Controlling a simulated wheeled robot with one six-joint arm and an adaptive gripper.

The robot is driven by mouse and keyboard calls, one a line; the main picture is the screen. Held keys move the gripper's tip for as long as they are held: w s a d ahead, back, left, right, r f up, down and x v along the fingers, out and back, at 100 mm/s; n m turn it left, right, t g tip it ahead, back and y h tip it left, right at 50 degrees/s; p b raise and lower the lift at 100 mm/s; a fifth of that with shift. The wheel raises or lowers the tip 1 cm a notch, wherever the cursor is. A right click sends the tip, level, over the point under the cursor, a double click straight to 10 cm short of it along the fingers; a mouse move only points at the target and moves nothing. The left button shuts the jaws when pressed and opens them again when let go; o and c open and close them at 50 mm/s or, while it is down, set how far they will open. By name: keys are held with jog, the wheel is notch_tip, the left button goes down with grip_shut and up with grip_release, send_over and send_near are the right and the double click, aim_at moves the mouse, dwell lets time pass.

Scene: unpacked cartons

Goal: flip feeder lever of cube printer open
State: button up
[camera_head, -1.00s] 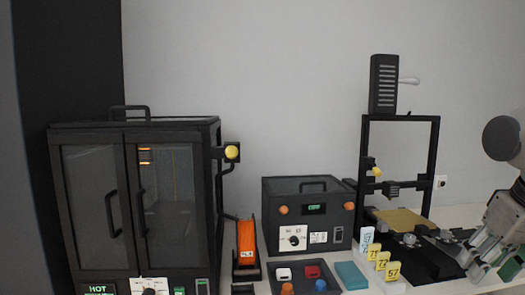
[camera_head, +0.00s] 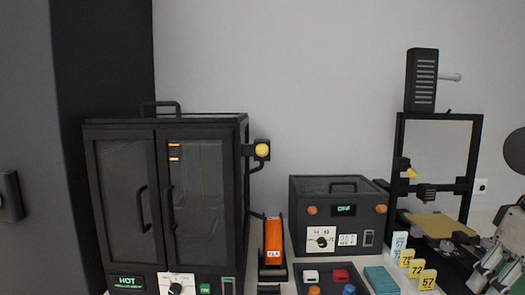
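The enclosed black cube printer (camera_head: 160,125) stands at the left, its two glazed doors shut and a green "HOT" display at its lower front. A black feeder block with a round yellow lever end (camera_head: 262,151) sticks out from its upper right side. Which way the lever is flipped I cannot tell. My gripper (camera_head: 492,272) is at the lower right edge, partly cut off by the frame, far from the lever. Whether its fingers are open or shut is not clear.
An open-frame printer (camera_head: 400,135) with another yellow lever (camera_head: 411,173) stands at the right. Between the printers are an orange spool box (camera_head: 273,240), a black dryer-like box (camera_head: 338,222), a tray of small parts (camera_head: 300,271), a teal block (camera_head: 381,280) and yellow number tags (camera_head: 416,268).

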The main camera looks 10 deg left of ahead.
jog(key=w+a+n+h, duration=0.35)
jog(key=a+n, duration=0.65)
jog(key=a, duration=0.5)
jog(key=n+t, duration=1)
jog(key=t, duration=0.5)
send_near(259, 151)
jog(key=w, duration=0.4)
jog(key=shift+w+d+f, duration=0.1)
jog(key=shift+w+d, duration=0.05)
jog(key=shift+d, duration=0.2)
jog(key=w, duration=0.4)
jog(key=w+d, duration=0.1)
jog(key=w, duration=0.2)
grip_shut()
